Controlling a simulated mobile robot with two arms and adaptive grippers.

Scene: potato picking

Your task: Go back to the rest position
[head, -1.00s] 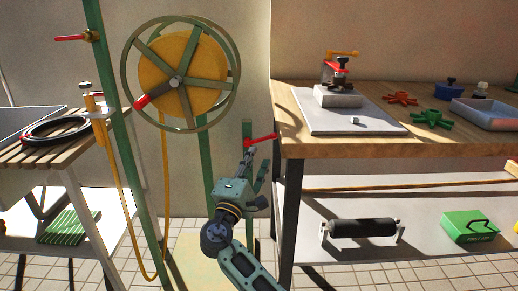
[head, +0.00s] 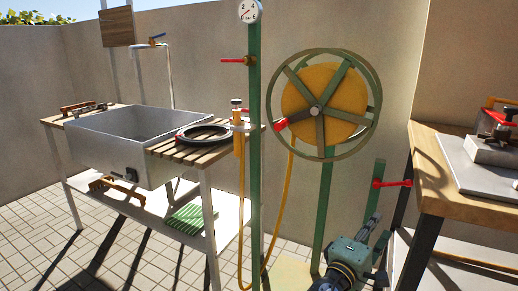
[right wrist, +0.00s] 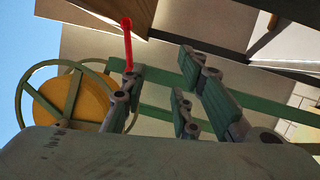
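My right gripper (head: 370,240) is at the bottom right of the head view, below the red lever (head: 393,183) on a short green post (head: 374,192). In the right wrist view its fingers (right wrist: 160,105) stand apart with nothing between them, so it is open and empty. The red lever also shows in that view (right wrist: 127,45), beyond the fingertip on the left; touching cannot be told for certain. My left gripper is not in view.
A wheel with a yellow drum (head: 318,100) stands on a green frame. To its left is a slatted bench with a grey sink (head: 125,160) and a black ring (head: 204,134). A wooden workbench (head: 440,180) is at the right. A yellow hose (head: 279,215) hangs between.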

